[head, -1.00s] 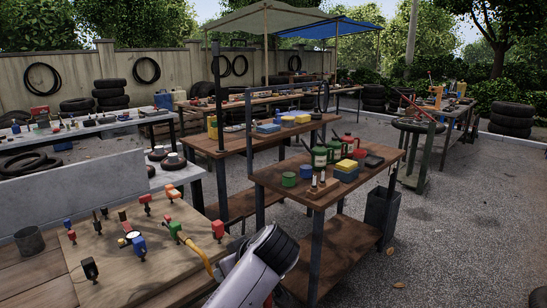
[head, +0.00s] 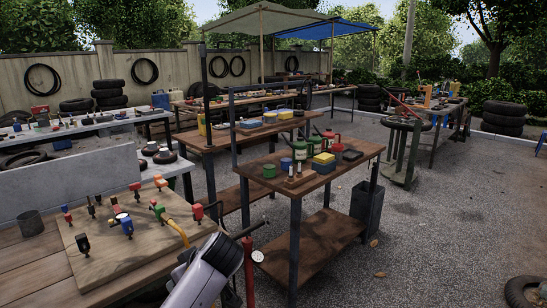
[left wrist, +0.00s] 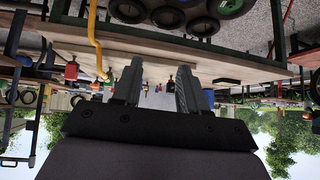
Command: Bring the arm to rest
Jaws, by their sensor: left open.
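One of my pale grey arm links with a dark joint stands at the bottom centre of the head view, in front of the lower right corner of a wooden board; no fingertips can be made out there. In the left wrist view, which looks upside down, my left gripper (left wrist: 157,88) is open, with nothing between its two grey fingers. Beyond the fingers are a wooden surface, a yellow hose (left wrist: 95,38) and small red fittings (left wrist: 71,72). My right gripper is not in view.
The wooden board (head: 105,262) carries several red, blue, green and black fittings. A workbench (head: 262,188) with green cans and boxes stands at centre. A red upright with a gauge (head: 258,256) is close beside my arm. A tyre (head: 525,291) lies lower right; gravel is open between.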

